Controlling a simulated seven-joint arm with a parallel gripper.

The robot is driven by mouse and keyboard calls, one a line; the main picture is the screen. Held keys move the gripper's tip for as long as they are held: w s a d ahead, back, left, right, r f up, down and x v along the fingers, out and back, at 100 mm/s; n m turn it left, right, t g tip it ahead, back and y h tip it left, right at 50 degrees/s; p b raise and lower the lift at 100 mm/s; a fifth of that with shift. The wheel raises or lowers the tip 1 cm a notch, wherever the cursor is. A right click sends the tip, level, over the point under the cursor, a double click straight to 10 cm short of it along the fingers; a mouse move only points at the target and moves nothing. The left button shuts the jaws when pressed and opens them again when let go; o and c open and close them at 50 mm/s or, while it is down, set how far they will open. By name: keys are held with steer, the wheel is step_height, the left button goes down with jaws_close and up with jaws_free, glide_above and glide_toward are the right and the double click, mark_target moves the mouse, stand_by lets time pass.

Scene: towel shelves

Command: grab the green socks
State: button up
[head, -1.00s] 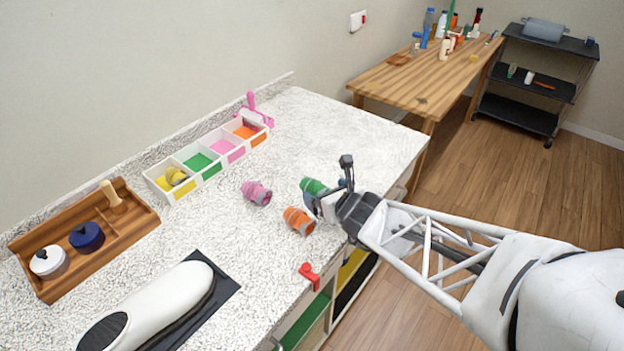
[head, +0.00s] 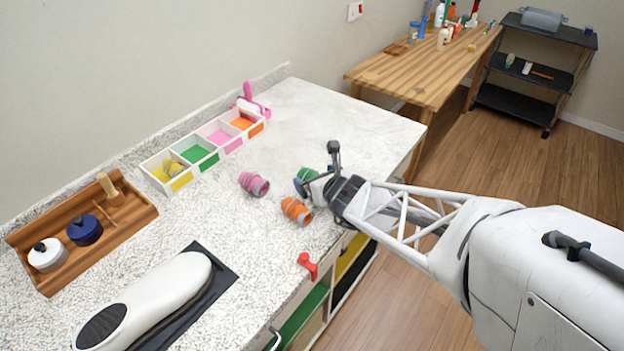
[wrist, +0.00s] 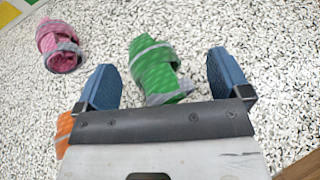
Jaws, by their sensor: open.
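The green socks (wrist: 156,70) are a rolled bundle with grey bands, lying on the speckled counter. In the head view the green socks (head: 305,174) are partly hidden by my gripper (head: 312,190). In the wrist view my gripper (wrist: 165,80) is open, with one blue finger on each side of the green socks. The socks lie between the fingers, nearer the left one, and reach out past the fingertips. I cannot tell whether a finger touches them.
Pink socks (head: 254,184) and orange socks (head: 296,210) lie close by on the counter (head: 350,120). A divided box (head: 183,181) with coloured compartments stands behind, yellow socks in its yellow one. A wooden tray (head: 30,243), a white iron-like object (head: 150,300) and a red item (head: 308,265) are further left and front.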

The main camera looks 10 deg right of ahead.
steer(key=c, duration=1)
steer(key=shift+r, duration=0.1)
steer(key=shift+c, duration=0.6)
steer(key=shift+r, duration=1.65)
steer(key=s, duration=0.5)
steer(key=s+d+r, duration=0.1)
steer(key=s, duration=0.4)
steer(key=s+d, duration=0.1)
steer(key=s, duration=0.5)
steer(key=shift+d+r, duration=0.15)
steer(key=shift+r, duration=0.15)
steer(key=shift+w, duration=0.2)
